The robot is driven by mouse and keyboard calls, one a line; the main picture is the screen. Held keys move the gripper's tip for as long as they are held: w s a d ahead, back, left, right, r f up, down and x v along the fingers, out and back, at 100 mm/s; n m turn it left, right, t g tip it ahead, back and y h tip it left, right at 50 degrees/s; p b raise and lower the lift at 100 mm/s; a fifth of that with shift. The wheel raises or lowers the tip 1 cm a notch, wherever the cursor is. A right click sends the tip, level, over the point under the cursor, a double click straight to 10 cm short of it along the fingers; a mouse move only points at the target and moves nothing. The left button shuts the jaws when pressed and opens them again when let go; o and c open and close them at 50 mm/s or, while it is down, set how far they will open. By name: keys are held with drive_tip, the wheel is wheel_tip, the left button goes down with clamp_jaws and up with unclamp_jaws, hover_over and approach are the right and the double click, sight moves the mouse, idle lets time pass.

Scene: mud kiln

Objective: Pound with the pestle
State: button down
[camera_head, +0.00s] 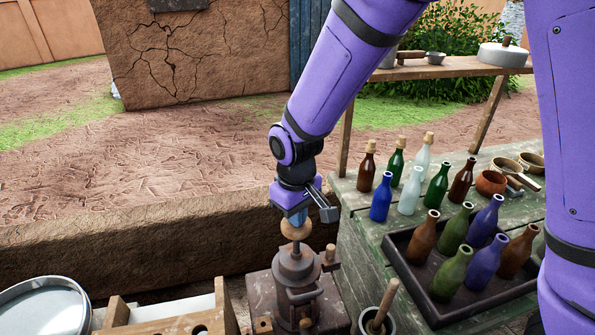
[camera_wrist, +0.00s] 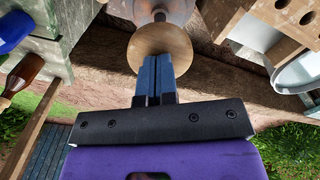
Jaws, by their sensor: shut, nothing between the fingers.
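My gripper (camera_head: 295,218) points down at a round wooden knob (camera_head: 296,231) on top of a dark metal device (camera_head: 297,268). In the wrist view, my gripper's fingers (camera_wrist: 154,62) are pressed together with nothing between them. Their tips overlap the edge of the wooden knob (camera_wrist: 160,42); whether they touch it I cannot tell. The knob sits on a metal shaft that stands upright. A wooden stick (camera_head: 384,302), possibly a pestle, leans in a small grey cup (camera_head: 369,323) to the right, cut off by the lower edge. Which piece is the pestle is not certain.
A green wooden table (camera_head: 360,222) on the right holds several bottles, a dark tray (camera_head: 437,305) of more bottles and small bowls. A wooden holed block (camera_head: 205,318) and a round metal pan (camera_head: 45,308) are at lower left. A low mud wall (camera_head: 150,255) runs behind.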

wheel_tip(320, 180, up, 15)
drive_tip(key=shift+r, duration=0.2)
idle(0.5)
idle(0.3)
wheel_tip(320, 180, down, 20)
drive_tip(key=shift+r, duration=0.2)
wheel_tip(320, 180, up, 20)
drive_tip(key=shift+f, duration=0.2)
idle(1.7)
wheel_tip(320, 180, down, 20)
drive_tip(key=shift+r, duration=0.1)
wheel_tip(320, 180, up, 20)
idle(2.4)
